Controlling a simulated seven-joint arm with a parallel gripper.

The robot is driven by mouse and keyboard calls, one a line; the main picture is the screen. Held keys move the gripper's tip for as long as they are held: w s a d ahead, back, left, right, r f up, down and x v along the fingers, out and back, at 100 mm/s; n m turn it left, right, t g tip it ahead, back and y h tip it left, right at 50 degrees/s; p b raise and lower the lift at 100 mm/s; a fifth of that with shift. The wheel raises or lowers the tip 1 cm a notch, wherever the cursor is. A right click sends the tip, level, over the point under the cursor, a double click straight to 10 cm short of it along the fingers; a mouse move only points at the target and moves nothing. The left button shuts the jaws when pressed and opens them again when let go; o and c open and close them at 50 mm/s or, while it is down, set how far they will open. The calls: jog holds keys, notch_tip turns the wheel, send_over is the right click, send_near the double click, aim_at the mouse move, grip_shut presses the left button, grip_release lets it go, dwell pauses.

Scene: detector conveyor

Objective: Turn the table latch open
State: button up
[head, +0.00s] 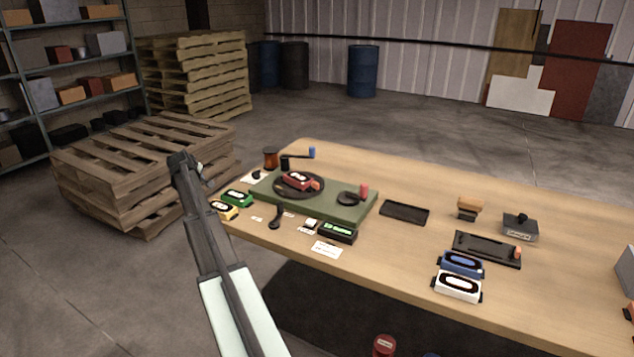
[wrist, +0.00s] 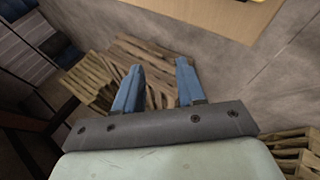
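A green base (head: 325,206) lies at the table's left end. It carries a dark round turntable (head: 318,190) with a red device (head: 296,180) on top. At the base's right end is a small black disc (head: 347,199) with an upright red knob (head: 364,190). Behind the base is a black crank arm (head: 296,159) with a blue handle (head: 312,152). I cannot tell for sure which part is the latch. My gripper (head: 184,164) is left of the table, away from these parts. In the wrist view my gripper (wrist: 157,78) has its blue fingers apart, nothing between them.
Green (head: 237,197) and yellow (head: 222,211) devices lie near the table's left edge. A black paddle-like piece (head: 275,219) and a black box (head: 338,233) lie before the base. A black tray (head: 404,213) is to its right. Pallets (head: 130,185) stand left of the table.

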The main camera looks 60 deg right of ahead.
jog(key=s+d+r, duration=0.1)
jog(key=s+d, duration=0.1)
jog(key=s, duration=0.1)
jog(key=s+d+r+m, duration=0.1)
jog(key=s+d, duration=0.2)
jog(key=s, duration=0.1)
jog(key=s+d+r+m+g+y, duration=0.1)
jog(key=s+d, duration=0.2)
jog(key=s, duration=0.1)
jog(key=shift+d+r, duration=0.1)
jog(key=shift+d, duration=0.15)
jog(key=s+d+r+m+y, duration=0.25)
jog(key=s+d, duration=0.25)
jog(key=s, duration=0.6)
jog(key=m+y, duration=0.1)
jog(key=y, duration=0.1)
send_near(316, 182)
jog(key=x, duration=0.9)
jog(key=shift+s, duration=0.1)
grip_shut()
